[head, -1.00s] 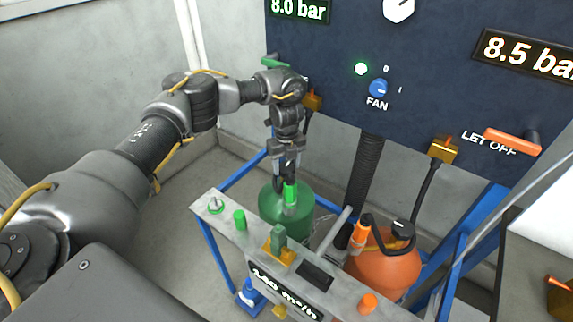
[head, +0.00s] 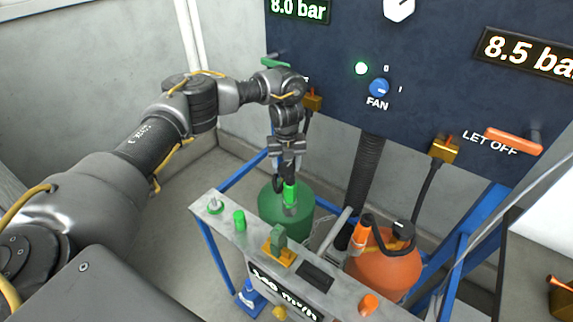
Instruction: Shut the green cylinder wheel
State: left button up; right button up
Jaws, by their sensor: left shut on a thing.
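The green cylinder (head: 272,206) stands upright behind the grey shelf, its lower part hidden by the shelf. A bright green part (head: 290,194), which I take to be its wheel, shows at the cylinder's top. My left gripper (head: 288,181) points straight down over the cylinder and is shut on this part. The fingers and wrist hide much of the wheel, so its turn position cannot be read. My right gripper is not in view.
The grey shelf (head: 225,222) carries green and orange fittings in front of the cylinder. An orange cylinder (head: 385,277) with a black hose stands to the right. The dark panel (head: 335,75) with the FAN knob (head: 379,88) rises behind. Floor at left is clear.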

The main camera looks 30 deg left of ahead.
aim_at(286, 167)
pick_arm(q)
jog(key=o, duration=1)
notch_tip(286, 167, up, 11)
jog(key=shift+f+p, duration=0.1)
jog(key=shift+p, duration=0.2)
